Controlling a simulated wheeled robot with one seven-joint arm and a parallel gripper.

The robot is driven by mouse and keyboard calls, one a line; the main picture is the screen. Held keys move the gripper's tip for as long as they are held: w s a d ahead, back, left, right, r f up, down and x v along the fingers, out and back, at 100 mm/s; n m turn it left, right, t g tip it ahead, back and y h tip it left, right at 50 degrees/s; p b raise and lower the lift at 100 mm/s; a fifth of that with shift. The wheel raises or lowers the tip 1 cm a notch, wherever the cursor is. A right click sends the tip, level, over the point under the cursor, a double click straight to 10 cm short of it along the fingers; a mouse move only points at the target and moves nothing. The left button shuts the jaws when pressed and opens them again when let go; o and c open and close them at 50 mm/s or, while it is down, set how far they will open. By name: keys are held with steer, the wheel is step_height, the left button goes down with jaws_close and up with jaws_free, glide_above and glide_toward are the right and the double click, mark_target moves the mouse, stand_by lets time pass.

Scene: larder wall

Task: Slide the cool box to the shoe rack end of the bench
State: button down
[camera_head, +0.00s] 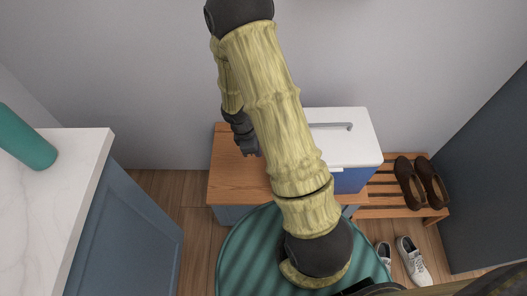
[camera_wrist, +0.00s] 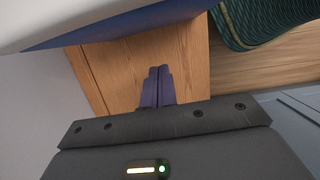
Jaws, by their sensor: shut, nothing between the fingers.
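The cool box (camera_head: 352,150) has a white lid with a grey handle and a blue body. It stands at the right end of the wooden bench (camera_head: 228,170), beside the shoe rack (camera_head: 383,188); my arm hides its left part. In the wrist view a white and blue edge (camera_wrist: 110,27), likely the cool box, runs along the top above the bare bench top (camera_wrist: 192,62). My gripper (camera_head: 254,152) is shut and empty over the bench, left of the box. Its closed fingers also show in the wrist view (camera_wrist: 158,80). I cannot tell whether they touch anything.
Brown shoes (camera_head: 421,182) sit on the rack and white sneakers (camera_head: 413,261) on the floor before it. A round green ribbed thing (camera_head: 240,262) is in front of the bench. A counter (camera_head: 68,190) with a teal bottle (camera_head: 25,137) stands at left. The bench's left end is clear.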

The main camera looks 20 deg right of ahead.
steer(key=p+v, duration=0.1)
steer(key=v, duration=0.5)
steer(key=shift+r, duration=0.2)
steer(key=s+r+m+t+y, duration=0.1)
steer(key=s+r+m+t, duration=0.1)
steer(key=s+r+m, duration=0.4)
steer(key=s+r+m+t+y, duration=0.2)
steer(key=r+m, duration=0.6)
steer(key=r, duration=0.2)
step_height(320, 180, up, 20)
steer(key=a+p, duration=0.1)
steer(key=p, duration=2)
steer(key=shift+r, duration=0.25)
steer(key=shift+a, duration=0.1)
